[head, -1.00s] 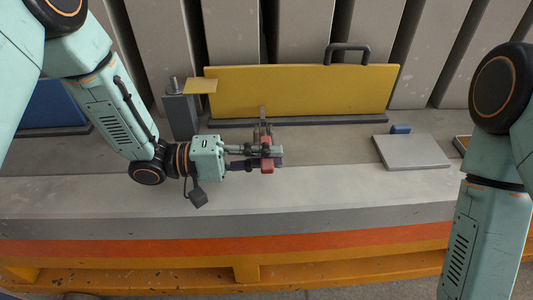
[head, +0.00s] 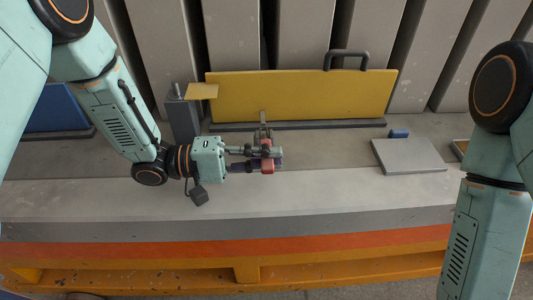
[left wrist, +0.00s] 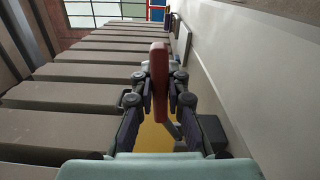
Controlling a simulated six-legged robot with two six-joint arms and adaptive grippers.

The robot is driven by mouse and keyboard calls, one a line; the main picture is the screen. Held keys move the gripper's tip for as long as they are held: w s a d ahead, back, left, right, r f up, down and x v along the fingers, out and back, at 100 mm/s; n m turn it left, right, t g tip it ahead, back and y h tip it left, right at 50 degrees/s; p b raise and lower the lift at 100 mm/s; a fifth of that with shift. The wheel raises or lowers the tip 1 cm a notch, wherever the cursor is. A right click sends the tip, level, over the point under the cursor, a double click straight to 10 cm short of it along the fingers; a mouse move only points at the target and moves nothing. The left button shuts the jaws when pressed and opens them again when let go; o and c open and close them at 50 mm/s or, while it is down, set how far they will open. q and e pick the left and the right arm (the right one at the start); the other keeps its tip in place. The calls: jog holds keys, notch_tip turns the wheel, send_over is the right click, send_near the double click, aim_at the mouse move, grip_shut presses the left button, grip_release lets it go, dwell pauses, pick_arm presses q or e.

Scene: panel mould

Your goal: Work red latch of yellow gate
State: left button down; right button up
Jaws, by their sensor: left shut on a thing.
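The yellow gate (head: 300,97) stands upright behind a dark sill on the bench, with a dark handle (head: 346,55) on its top edge. The red latch (head: 267,163) is in front of the gate's lower edge, joined to a small grey metal piece. My left gripper (head: 266,158) is shut on the red latch, one finger on each side. In the left wrist view the latch (left wrist: 159,75) stands between the two fingers, and part of the yellow gate shows below it. My right arm shows at the right edge in the head view, but its gripper is out of view.
A grey post (head: 183,115) with a yellow tab stands at the gate's left end. A grey plate (head: 409,156) and a small blue block (head: 399,133) lie to the right. A blue panel (head: 55,108) is at the far left. The bench front is clear.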

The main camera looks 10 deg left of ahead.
aim_at(265, 144)
pick_arm(q)
jog(key=r+n+p, duration=0.1)
jog(key=p, duration=0.1)
jog(key=w+r+n+p, duration=0.1)
jog(key=r+n+p, duration=0.1)
jog(key=shift+w+a+p, duration=0.15)
jog(key=shift+p, duration=0.25)
jog(key=shift+w+a+r+n+p, duration=0.1)
jog(key=shift+w+r+n+p, duration=0.4)
jog(key=shift+n+p, duration=0.4)
jog(key=shift+w+a+r+n+p, duration=0.1)
jog(key=shift+w+r+n+p, duration=0.3)
jog(key=shift+n+p, duration=0.25)
jog(key=shift+f, duration=0.1)
jog(key=c, duration=1.3)
grip_release()
jog(key=shift+w, duration=0.1)
